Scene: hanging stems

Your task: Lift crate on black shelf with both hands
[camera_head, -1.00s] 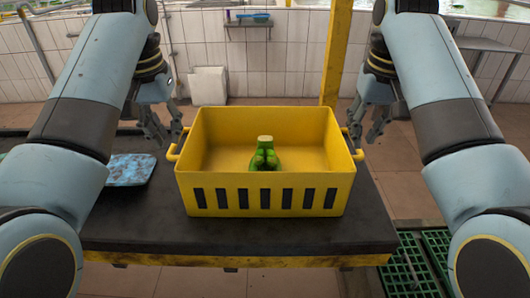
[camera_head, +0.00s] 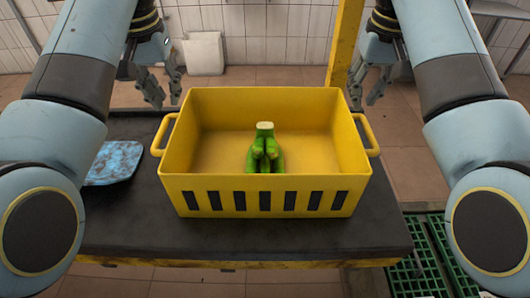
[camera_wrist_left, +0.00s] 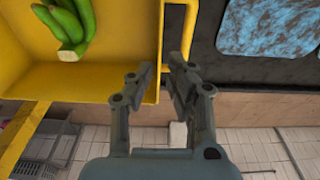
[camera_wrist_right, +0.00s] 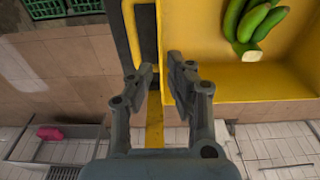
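The yellow crate (camera_head: 265,182) sits on the black shelf (camera_head: 240,238), with a looped handle on its left side (camera_head: 163,133) and another on its right side (camera_head: 367,133). A green banana bunch (camera_head: 265,152) stands inside it. My left gripper (camera_head: 162,90) is open and empty beyond the left handle, apart from it in the head view. My right gripper (camera_head: 366,93) is open and empty beyond the right handle. In the left wrist view the fingers (camera_wrist_left: 162,80) are parted, with the handle (camera_wrist_left: 189,30) ahead of them. The right wrist view shows parted fingers (camera_wrist_right: 160,78) near the right handle (camera_wrist_right: 137,30).
A blue mottled slab (camera_head: 116,163) lies on the shelf left of the crate. A yellow post (camera_head: 345,45) rises behind the crate towards the right. Green grating (camera_head: 440,250) lies at lower right. The shelf in front of the crate is clear.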

